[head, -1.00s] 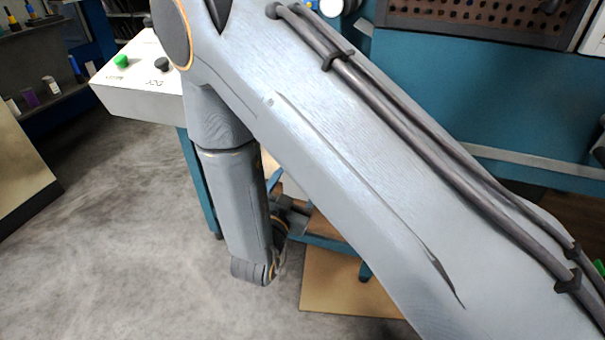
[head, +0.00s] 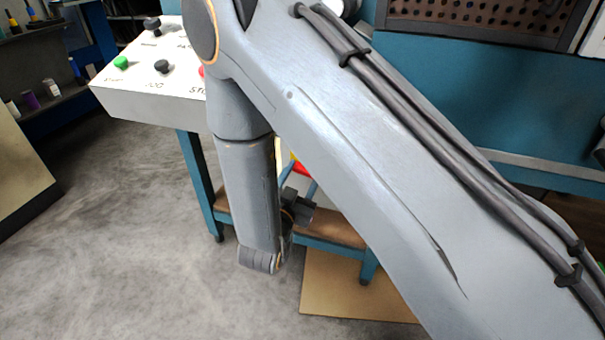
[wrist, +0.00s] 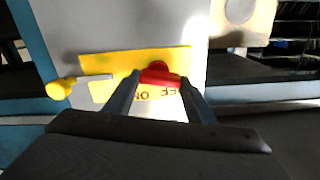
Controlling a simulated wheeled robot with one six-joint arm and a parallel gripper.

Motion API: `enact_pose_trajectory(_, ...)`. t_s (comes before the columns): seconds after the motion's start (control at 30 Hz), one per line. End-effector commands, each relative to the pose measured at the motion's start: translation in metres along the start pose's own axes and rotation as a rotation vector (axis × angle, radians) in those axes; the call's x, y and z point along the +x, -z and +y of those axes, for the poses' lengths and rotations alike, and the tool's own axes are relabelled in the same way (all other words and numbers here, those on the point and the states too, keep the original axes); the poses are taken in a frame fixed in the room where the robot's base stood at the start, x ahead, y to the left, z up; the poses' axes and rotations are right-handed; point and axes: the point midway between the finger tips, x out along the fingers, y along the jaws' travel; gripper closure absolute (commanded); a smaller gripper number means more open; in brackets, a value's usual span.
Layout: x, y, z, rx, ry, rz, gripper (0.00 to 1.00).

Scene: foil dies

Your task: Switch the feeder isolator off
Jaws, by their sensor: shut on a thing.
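In the wrist view a red handle (wrist: 160,78) lies across a yellow plate (wrist: 98,62) on a pale panel. Dark lettering that looks like ON and OFF, upside down, shows below the handle on the plate. My gripper (wrist: 161,84) has its two fingers on either side of the red handle and is shut on it. A yellow knob (wrist: 60,88) on a grey pin sits left of the handle, apart from my fingers. In the head view my arm hides most of the isolator; only a small red and yellow patch shows beside my forearm.
A white control console (head: 150,85) with green, black and red buttons stands at the upper left. A blue-legged bench with a brown lower shelf (head: 330,228) is behind my arm. A tan board (head: 345,290) lies on the floor. Grey floor at left is clear.

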Motion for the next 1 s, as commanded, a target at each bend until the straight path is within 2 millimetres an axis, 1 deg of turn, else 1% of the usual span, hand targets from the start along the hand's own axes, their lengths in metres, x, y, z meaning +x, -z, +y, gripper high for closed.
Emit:
enact_pose_trajectory(0.13, -0.0009, 0.0026, -0.0006, -0.092, 0.0, 0.0, 0.72)
enact_pose_trajectory(0.33, -0.0004, 0.0014, -0.0009, -0.21, -0.001, 0.0, 0.72)
enact_pose_trajectory(0.7, 0.0001, -0.0006, -0.0011, -0.234, 0.0, 0.001, 0.72)
enact_pose_trajectory(0.73, 0.0001, -0.0006, -0.0011, -0.233, 0.0, 0.001, 0.45)
enact_pose_trajectory(0.8, 0.0001, -0.0006, -0.0011, -0.233, 0.0, 0.001, 0.33)
enact_pose_trajectory(0.83, 0.0001, -0.0007, -0.0011, -0.233, 0.0, 0.001, 0.31)
enact_pose_trajectory(1.0, 0.0, -0.0008, -0.001, -0.232, 0.0, 0.0, 0.31)
